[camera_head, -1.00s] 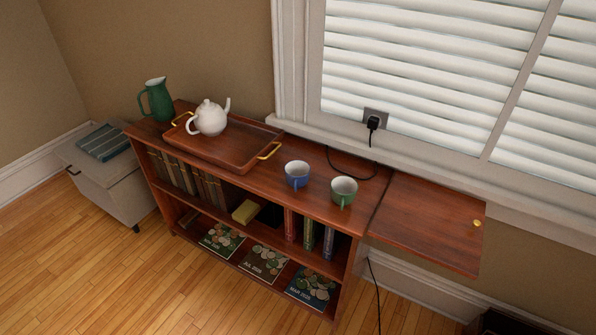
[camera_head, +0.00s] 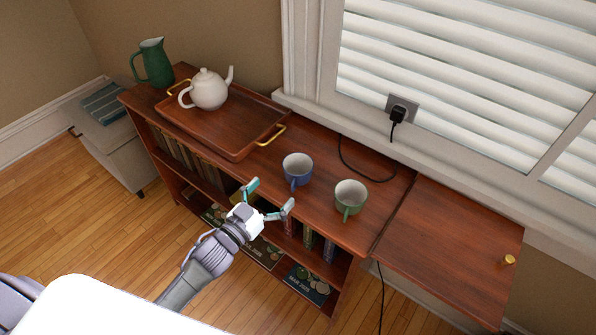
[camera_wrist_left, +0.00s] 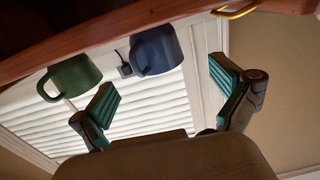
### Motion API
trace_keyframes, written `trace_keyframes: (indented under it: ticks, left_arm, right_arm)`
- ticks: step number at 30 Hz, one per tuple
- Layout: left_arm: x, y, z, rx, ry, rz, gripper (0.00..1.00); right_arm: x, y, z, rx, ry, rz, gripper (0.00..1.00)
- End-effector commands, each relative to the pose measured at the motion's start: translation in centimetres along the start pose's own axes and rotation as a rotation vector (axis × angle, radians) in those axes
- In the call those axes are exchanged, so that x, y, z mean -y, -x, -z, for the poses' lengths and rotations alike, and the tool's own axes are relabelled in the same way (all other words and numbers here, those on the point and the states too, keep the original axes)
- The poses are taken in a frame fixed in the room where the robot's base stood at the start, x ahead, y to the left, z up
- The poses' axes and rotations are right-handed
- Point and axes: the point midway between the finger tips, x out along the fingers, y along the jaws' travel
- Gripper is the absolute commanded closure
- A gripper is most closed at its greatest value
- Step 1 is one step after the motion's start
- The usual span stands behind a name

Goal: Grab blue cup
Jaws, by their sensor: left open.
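The blue cup (camera_head: 297,168) stands upright on top of the wooden bookcase, its handle toward the front edge. It also shows in the left wrist view (camera_wrist_left: 155,52), between and beyond the two fingers. My left gripper (camera_head: 270,198) is open and empty, in front of the bookcase's front edge and a little short of the cup, not touching it. It shows open in the left wrist view (camera_wrist_left: 165,88) too. A green cup (camera_head: 350,196) stands to the right of the blue cup and also shows in the wrist view (camera_wrist_left: 72,76). My right gripper is not in view.
A wooden tray (camera_head: 237,152) with gold handles holds a white teapot (camera_head: 209,90), left of the cups. A black cord (camera_head: 362,172) runs behind the cups. A side leaf (camera_head: 455,240) at right is mostly bare.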

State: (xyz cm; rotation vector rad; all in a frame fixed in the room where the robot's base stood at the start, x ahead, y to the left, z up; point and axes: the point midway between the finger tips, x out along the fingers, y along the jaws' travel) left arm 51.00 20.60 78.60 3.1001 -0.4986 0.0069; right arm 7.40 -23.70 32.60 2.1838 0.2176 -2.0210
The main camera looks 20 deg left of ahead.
Motion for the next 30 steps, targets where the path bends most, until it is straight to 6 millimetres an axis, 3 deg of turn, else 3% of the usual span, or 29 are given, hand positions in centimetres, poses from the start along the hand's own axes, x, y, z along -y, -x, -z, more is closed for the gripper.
trace_keyframes:
  ticks: [3,11,20,30]
  left_arm:
    - [0.0,-2.3,0.1,-0.001,-0.001,0.001,0.00]
    - [-0.1,-4.4,0.1,0.001,0.000,0.001,0.00]
    - [-0.6,-8.5,0.5,0.001,-0.001,0.002,0.00]
    - [-0.6,-9.2,0.5,0.002,-0.001,0.001,0.02]
  right_arm:
    - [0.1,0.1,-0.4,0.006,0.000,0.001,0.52]
    - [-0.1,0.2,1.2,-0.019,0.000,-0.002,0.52]
    - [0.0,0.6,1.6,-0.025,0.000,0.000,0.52]
    - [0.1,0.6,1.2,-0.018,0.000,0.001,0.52]
